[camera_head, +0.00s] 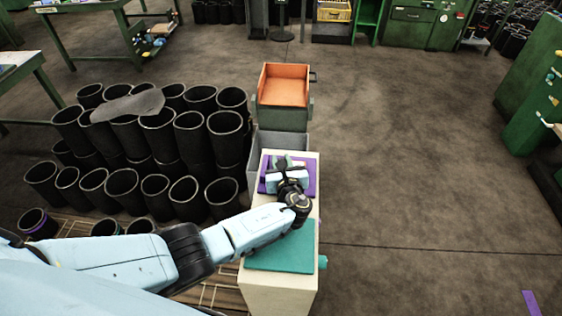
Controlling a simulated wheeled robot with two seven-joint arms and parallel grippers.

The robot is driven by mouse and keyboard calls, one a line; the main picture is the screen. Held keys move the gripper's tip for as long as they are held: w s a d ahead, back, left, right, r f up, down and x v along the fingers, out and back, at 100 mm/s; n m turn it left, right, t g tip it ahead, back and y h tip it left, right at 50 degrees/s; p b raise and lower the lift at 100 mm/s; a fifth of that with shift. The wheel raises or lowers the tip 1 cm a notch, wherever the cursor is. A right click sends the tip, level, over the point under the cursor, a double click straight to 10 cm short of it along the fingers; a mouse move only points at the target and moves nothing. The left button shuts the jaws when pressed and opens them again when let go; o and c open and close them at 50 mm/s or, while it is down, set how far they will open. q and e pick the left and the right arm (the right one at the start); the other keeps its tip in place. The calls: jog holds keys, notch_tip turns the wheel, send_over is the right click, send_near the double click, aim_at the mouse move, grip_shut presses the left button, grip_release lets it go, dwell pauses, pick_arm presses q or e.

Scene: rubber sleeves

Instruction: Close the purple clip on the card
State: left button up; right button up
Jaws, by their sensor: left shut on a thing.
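My left gripper (288,174) is over the far part of a narrow cream-topped stand, with its hand pointing away from me. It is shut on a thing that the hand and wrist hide. A flat purple piece (311,183) lies under and around the gripper. I cannot tell whether this is the purple clip or a backing under it. A small grey-green piece (297,162) shows just beyond the fingers. I cannot make out the card or how far the clip is closed. My right gripper is not in view.
A teal pad (280,258) lies on the near part of the stand (277,291). A grey bin (281,143) and an orange-lined tray (285,85) are behind it. Black rubber sleeves (184,195) crowd the left.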

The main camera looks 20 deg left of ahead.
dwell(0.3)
pick_arm(q)
jog(key=o, duration=1)
jog(key=p+v, duration=0.2)
jog(key=v, duration=1.1)
jog(key=shift+s+d+f, duration=0.1)
jog(key=shift+s+d, duration=0.05)
jog(key=shift+s, duration=0.1)
